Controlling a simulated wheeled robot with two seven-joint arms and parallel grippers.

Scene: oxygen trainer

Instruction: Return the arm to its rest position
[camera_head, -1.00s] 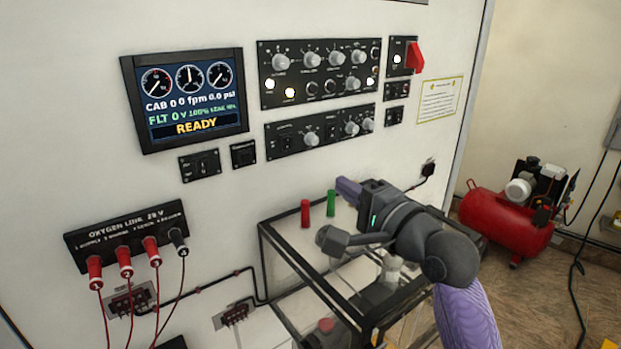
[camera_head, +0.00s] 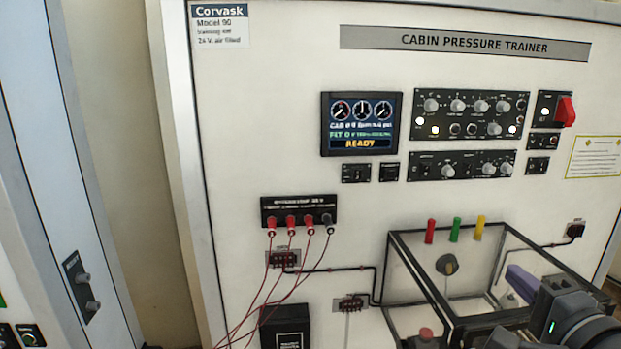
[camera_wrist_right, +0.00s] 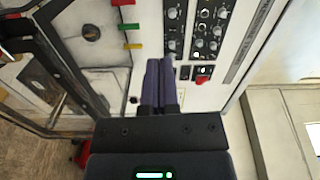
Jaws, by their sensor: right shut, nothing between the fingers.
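My right gripper (camera_head: 518,282) is at the lower right of the head view, in front of the clear framed box on the trainer. Its purple fingers also show in the right wrist view (camera_wrist_right: 158,85), side by side with nothing between them. It is shut and empty. Part of the box behind it is hidden by my arm. The wrist view has the trainer's panel ahead of the fingers, with knobs and a red switch (camera_wrist_right: 203,79). My left gripper is not in view.
The clear box (camera_head: 412,262) has a dark frame, with red (camera_head: 430,231), green (camera_head: 455,230) and yellow (camera_head: 480,227) pegs behind it. Red leads hang from the oxygen line block (camera_head: 298,211) at left. The display (camera_head: 361,124) reads READY.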

